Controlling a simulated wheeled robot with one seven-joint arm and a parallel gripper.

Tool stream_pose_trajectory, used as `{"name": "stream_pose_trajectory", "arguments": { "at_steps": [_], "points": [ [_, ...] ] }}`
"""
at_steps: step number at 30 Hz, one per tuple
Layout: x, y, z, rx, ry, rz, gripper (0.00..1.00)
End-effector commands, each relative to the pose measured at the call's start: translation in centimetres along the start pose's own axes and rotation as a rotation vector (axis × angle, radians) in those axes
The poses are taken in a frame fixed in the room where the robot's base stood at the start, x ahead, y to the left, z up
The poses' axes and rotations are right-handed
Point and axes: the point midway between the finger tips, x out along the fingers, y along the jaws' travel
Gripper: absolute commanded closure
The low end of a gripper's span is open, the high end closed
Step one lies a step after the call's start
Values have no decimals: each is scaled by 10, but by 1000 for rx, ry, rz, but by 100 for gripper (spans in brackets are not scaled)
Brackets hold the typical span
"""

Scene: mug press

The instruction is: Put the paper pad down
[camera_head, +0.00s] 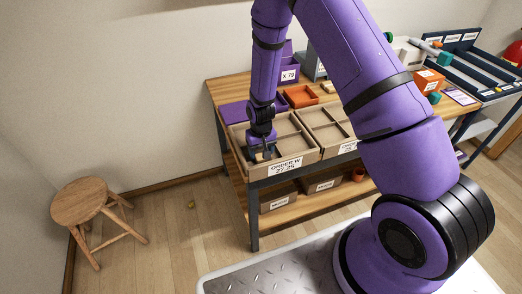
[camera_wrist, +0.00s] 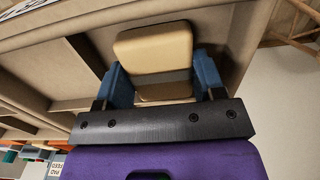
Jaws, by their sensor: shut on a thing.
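My gripper (camera_head: 262,152) reaches down into the left cardboard tray (camera_head: 296,157), which is labelled "ORDER W 27-29". In the wrist view its two blue fingers (camera_wrist: 160,85) are shut on the paper pad (camera_wrist: 153,46), a tan, rounded block with a grey band. The pad is inside a compartment of the tray, near its left end. I cannot tell whether the pad touches the tray floor. In the head view the pad is mostly hidden by the gripper.
A second divided tray (camera_head: 330,119) stands to the right on the wooden bench. An orange tray (camera_head: 301,96) and a purple bin (camera_head: 290,74) are behind. A stool (camera_head: 79,201) stands on the floor at left. Tray walls and dividers surround the gripper closely.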

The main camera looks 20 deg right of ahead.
Motion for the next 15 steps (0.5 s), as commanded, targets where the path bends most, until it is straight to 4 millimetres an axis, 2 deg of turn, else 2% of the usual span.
{"name": "stream_pose_trajectory", "arguments": {
  "at_steps": [4,5,6,8,15],
  "points": [
    [3,0,0,0,0,0,59],
    [3,0,0,0,0,0,33],
    [2,0,0,0,1,0,23],
    [2,0,0,0,0,0,12],
    [2,0,0,0,0,0,12]
  ]
}}
